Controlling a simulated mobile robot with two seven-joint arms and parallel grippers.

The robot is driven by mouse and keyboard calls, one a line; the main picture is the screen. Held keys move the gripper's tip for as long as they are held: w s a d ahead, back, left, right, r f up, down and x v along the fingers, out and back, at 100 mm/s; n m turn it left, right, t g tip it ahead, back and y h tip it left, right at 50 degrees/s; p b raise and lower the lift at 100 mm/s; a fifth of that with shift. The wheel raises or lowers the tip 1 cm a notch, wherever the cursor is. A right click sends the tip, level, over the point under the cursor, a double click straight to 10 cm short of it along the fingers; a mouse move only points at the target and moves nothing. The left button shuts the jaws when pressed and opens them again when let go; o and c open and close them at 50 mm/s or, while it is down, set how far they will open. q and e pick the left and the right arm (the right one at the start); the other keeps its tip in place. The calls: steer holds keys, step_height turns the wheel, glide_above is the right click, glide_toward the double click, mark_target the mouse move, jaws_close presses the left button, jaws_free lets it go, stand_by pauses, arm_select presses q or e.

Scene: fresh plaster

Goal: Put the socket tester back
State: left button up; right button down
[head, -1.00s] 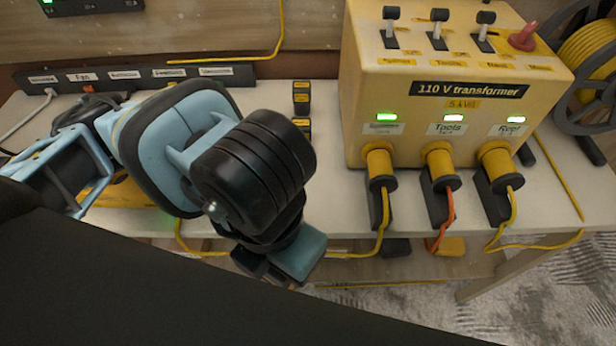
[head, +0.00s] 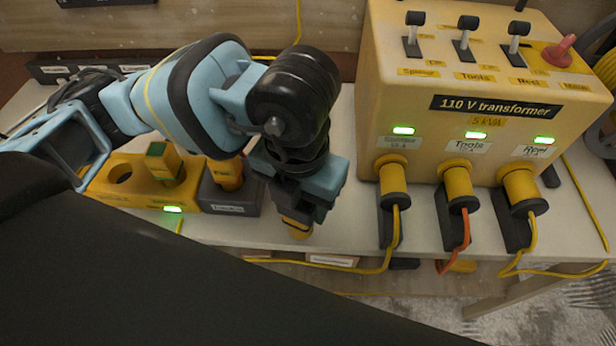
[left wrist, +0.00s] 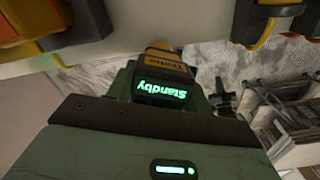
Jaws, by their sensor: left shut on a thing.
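My left gripper (head: 300,205) is shut on the socket tester (head: 296,230) and points down at the front edge of the bench. In the head view only the tester's yellow end shows below the jaws. In the left wrist view the tester (left wrist: 162,90) has a dark body, a yellow labelled part and a lit green display reading "Standby", upside down. Left of the gripper, a yellow block (head: 105,195) has an open round hole and a green light. A yellow and green piece (head: 163,163) stands in it. My right gripper is out of view.
A dark labelled holder (head: 225,200) with a yellow piece (head: 228,174) adjoins the yellow block. The 110 V transformer (head: 480,130) stands to the right, with three plugged leads; a yellow cable (head: 330,267) hangs below the bench edge. Bare bench (head: 345,200) lies between gripper and transformer.

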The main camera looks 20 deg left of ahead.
arm_select(q)
steer(key=shift+w+a+f, duration=0.2)
steer(key=shift+w+f, duration=0.5)
steer(key=shift+w, duration=0.4)
steer(key=shift+w+a+f, duration=0.2)
steer(key=shift+w+f, duration=0.45)
steer(key=shift+w, duration=0.5)
steer(key=shift+w+a+f, duration=0.2)
steer(key=shift+w+f, duration=0.5)
steer(key=shift+w, duration=0.4)
steer(key=shift+f, duration=0.1)
steer(key=o, duration=1.2)
step_height(320, 180, up, 12)
steer(key=shift+r, duration=0.1)
